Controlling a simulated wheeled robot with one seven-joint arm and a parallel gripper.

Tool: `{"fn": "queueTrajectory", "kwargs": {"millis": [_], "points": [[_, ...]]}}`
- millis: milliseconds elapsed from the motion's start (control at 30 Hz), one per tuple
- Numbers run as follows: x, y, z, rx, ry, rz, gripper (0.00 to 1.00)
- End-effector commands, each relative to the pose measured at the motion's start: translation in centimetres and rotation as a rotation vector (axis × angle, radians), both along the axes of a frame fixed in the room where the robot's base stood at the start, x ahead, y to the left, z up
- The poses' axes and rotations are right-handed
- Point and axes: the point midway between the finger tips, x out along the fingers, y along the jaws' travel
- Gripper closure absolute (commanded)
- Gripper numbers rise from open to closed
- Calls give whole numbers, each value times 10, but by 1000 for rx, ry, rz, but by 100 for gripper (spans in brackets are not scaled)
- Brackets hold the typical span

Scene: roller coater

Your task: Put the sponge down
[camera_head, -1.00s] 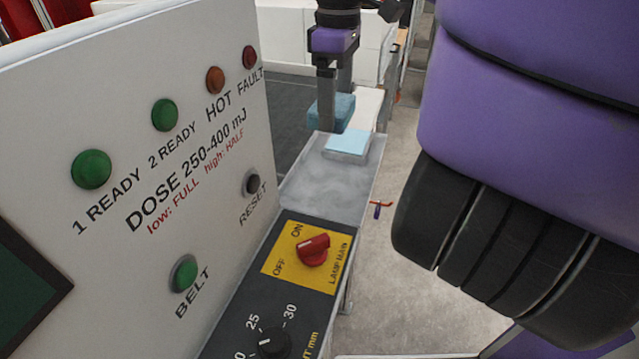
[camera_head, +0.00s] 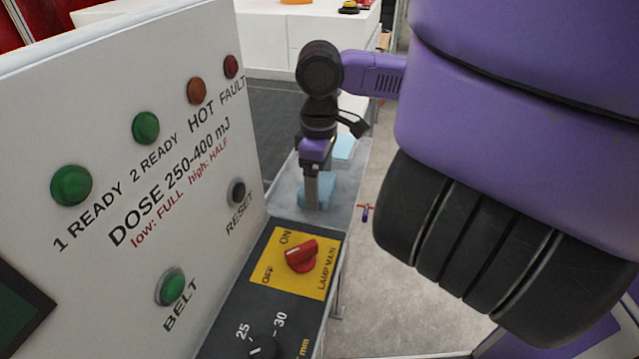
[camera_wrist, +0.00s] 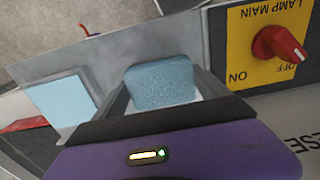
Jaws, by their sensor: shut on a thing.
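The blue sponge (camera_head: 316,190) is between the fingers of my gripper (camera_head: 313,200), low over the grey metal shelf (camera_head: 287,200) beside the control panel. In the wrist view the sponge (camera_wrist: 162,83) sits between both fingers of my gripper (camera_wrist: 160,90), which is shut on it. I cannot tell whether its underside touches the shelf. A flat light-blue pad (camera_head: 343,148) lies farther back on the shelf. It also shows at the left in the wrist view (camera_wrist: 60,100).
The upright control panel (camera_head: 130,190) with lit buttons stands close on the left. A red lamp knob (camera_head: 301,255) on a yellow plate is in front of the shelf. A small red-handled part (camera_head: 366,213) sticks out at the shelf's right edge.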

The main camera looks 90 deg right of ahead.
Motion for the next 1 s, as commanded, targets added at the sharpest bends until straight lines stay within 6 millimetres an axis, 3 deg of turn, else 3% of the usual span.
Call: {"fn": "queueTrajectory", "kwargs": {"millis": [433,467,533,800,1000], "points": [[0,0,-10,0,0,0,59],[0,0,-10,0,0,0,13],[0,0,-9,-1,0,0,0],[0,0,-7,-2,1,0,0],[0,-1,13,-3,0,1,0]]}}
